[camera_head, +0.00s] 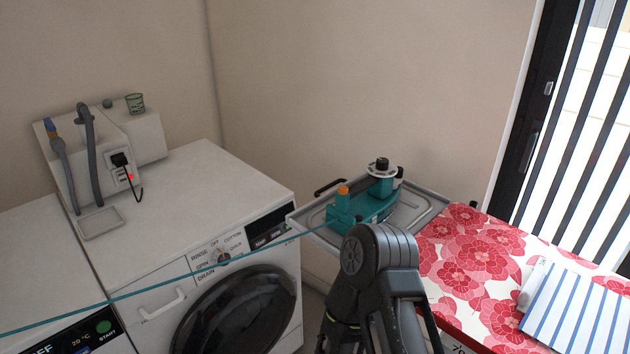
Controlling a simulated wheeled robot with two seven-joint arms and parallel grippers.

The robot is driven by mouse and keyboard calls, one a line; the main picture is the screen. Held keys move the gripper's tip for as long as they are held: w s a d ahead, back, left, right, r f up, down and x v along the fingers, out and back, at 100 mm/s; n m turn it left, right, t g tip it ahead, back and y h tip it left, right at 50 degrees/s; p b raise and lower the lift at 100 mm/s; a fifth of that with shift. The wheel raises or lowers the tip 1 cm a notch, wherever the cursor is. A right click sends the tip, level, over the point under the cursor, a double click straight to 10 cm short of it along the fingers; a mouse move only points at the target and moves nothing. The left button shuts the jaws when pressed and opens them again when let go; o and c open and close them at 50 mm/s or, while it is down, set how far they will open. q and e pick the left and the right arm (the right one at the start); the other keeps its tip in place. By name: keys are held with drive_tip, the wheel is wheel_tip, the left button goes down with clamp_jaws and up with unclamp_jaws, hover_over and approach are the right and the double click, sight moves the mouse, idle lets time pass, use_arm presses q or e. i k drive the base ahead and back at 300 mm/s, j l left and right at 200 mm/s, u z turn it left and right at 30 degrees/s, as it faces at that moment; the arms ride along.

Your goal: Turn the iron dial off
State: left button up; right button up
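A teal appliance (368,208) sits on a metal tray (428,204) right of the washing machine. It has an orange knob (343,190) at its left end and a round black-and-white dial-like cap (381,165) on top. I cannot tell which part is the iron dial or read any setting. A thin teal line runs from the left picture edge to the appliance. One of my dark grey arm links rises from the bottom in front of the tray and hides part of it. No gripper fingertips show.
The washing machine (170,200) has its own knob (222,257) with printed labels, including OFF. A white unit with grey hoses (82,150) stands behind on it. A red floral ironing board (475,265) with a striped cloth (580,310) is at right, beside a blinded glass door.

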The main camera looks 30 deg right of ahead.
sight(382, 164)
drive_tip(key=z, duration=1.3)
drive_tip(key=i+j, duration=0.1)
drive_tip(key=j, duration=0.4)
drive_tip(key=i+j, duration=0.1)
drive_tip(key=j, duration=0.45)
drive_tip(key=i+j, duration=0.15)
drive_tip(key=j, duration=0.35)
drive_tip(key=z, duration=1.6)
